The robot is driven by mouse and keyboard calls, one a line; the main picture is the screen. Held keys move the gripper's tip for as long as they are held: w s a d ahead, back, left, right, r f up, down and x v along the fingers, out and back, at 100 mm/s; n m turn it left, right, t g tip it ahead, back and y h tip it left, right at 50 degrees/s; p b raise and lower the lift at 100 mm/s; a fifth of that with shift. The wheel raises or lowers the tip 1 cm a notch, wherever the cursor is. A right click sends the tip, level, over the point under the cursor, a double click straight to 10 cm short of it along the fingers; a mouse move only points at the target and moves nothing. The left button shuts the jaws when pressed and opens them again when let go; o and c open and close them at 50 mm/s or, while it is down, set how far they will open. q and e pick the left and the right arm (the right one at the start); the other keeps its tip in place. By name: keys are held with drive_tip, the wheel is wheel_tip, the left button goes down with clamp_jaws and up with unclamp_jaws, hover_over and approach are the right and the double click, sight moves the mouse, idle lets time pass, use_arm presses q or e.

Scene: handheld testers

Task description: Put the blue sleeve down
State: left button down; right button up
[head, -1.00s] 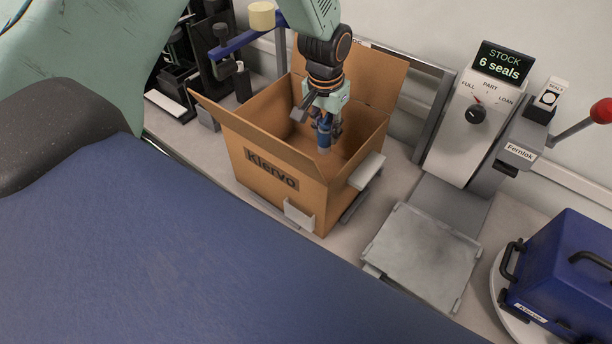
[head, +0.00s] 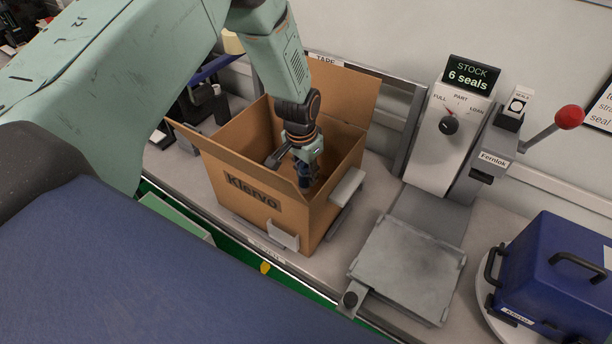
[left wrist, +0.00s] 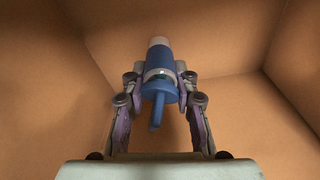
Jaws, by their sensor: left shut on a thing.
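My left gripper (head: 306,178) reaches down inside the open cardboard box (head: 234,172). In the left wrist view my left gripper (left wrist: 158,84) is shut on a blue cylindrical thing, the blue sleeve (left wrist: 160,97), which has a pale far end and a thin blue stem toward the camera. Brown box walls surround it there. In the head view the sleeve shows only as a small dark blue patch, and the box's front wall hides its lower end. I cannot tell whether the sleeve touches the box floor. My right gripper is not in view.
Right of the box are a grey plate (head: 405,268), a dial panel (head: 447,135) reading 6 seals, and a red-knobbed lever (head: 569,117). A blue case (head: 556,262) stands at the far right. Raised box flaps flank my left arm.

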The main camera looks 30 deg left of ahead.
use_arm(q)
drive_tip(key=shift+w+a+f, duration=0.1)
drive_tip(key=shift+f, duration=0.75)
drive_tip(key=shift+s+r, duration=0.1)
drive_tip(key=shift+s, duration=0.1)
drive_tip(key=c, duration=1.4)
unclamp_jaws()
drive_tip(key=shift+f, duration=0.2)
drive_tip(key=o, duration=0.4)
drive_tip(key=shift+w, duration=0.1)
drive_tip(key=shift+c, duration=0.2)
drive_tip(key=shift+r, duration=0.1)
